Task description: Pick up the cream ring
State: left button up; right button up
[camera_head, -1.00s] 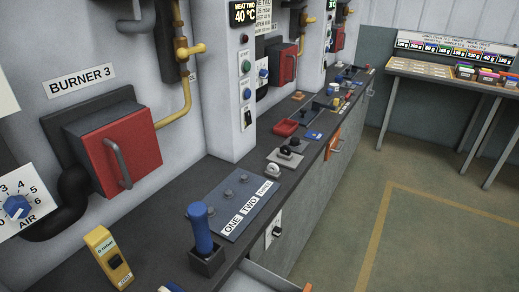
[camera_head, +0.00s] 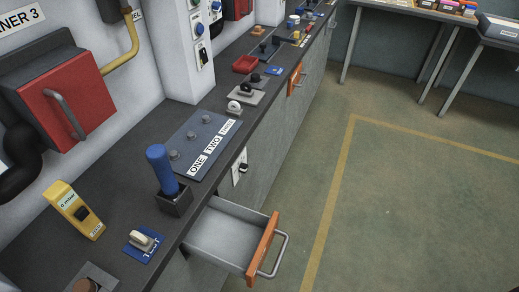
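A small pale, rounded piece (camera_head: 234,106) sits on a little grey base on the dark counter, just past the ONE TWO THREE plate. It may be the cream ring, but it is too small to tell. A cream block-like knob (camera_head: 144,239) sits on a small blue plate marked TEST in the near part of the counter; it does not look like a ring. Neither of my grippers is in view.
The dark counter (camera_head: 130,205) runs from near left to far right. A drawer (camera_head: 225,235) with an orange front stands open into the aisle. A blue-handled lever (camera_head: 162,170) and a yellow meter (camera_head: 74,210) stand on the counter. Open floor (camera_head: 400,210) lies to the right.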

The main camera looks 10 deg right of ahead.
aim_at(138, 240)
jog(key=l+z, duration=0.15)
jog(key=l, duration=0.15)
jog(key=u, duration=1.25)
